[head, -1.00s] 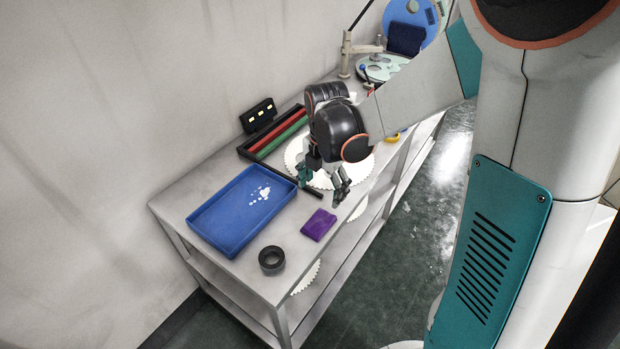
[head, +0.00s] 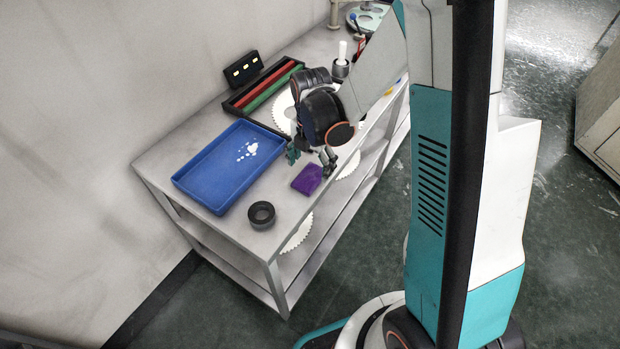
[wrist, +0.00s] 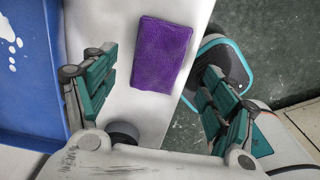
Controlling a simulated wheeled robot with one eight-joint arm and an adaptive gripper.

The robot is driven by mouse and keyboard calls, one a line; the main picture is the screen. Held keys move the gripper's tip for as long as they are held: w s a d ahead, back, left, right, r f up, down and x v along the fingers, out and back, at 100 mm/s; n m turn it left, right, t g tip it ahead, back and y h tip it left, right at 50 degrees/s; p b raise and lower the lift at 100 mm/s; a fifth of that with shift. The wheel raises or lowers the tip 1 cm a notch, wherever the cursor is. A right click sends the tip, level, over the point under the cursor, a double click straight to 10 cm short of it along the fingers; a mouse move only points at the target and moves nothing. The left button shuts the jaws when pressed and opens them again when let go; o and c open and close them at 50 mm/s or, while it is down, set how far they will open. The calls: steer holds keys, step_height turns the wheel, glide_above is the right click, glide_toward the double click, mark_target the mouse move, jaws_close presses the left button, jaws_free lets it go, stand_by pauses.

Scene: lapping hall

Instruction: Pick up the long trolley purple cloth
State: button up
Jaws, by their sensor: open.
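The purple cloth (head: 307,179) lies flat as a small folded rectangle on the grey trolley's top (head: 252,265), near its front edge. In the wrist view the cloth (wrist: 161,54) lies ahead of and between the two spread fingers. My gripper (head: 310,158) is open and empty, pointing down just above and behind the cloth in the head view. In the wrist view my gripper's teal fingers (wrist: 155,85) stand apart on either side of the cloth, not touching it.
A blue tray (head: 185,182) with white spots inside lies left of the cloth. A rack with red and green bars (head: 262,88) and a black box (head: 243,68) stand further back. White toothed discs (head: 299,236) show on the lower shelf.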

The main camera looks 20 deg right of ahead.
mark_target(310, 173)
step_height(310, 173, down, 4)
steer(key=shift+a+r+b, duration=0.1)
steer(key=shift+r+b, duration=0.1)
steer(key=shift+b, duration=0.45)
steer(key=shift+r, duration=0.1)
steer(key=c, duration=1.1)
steer(key=shift+c, duration=0.2)
steer(key=shift+r, duration=0.15)
step_height(310, 173, up, 20)
steer(key=p, duration=0.7)
steer(key=shift+o, duration=0.9)
steer(key=shift+w+f, duration=0.1)
steer(key=shift+f, duration=0.1)
steer(key=shift+c, duration=0.4)
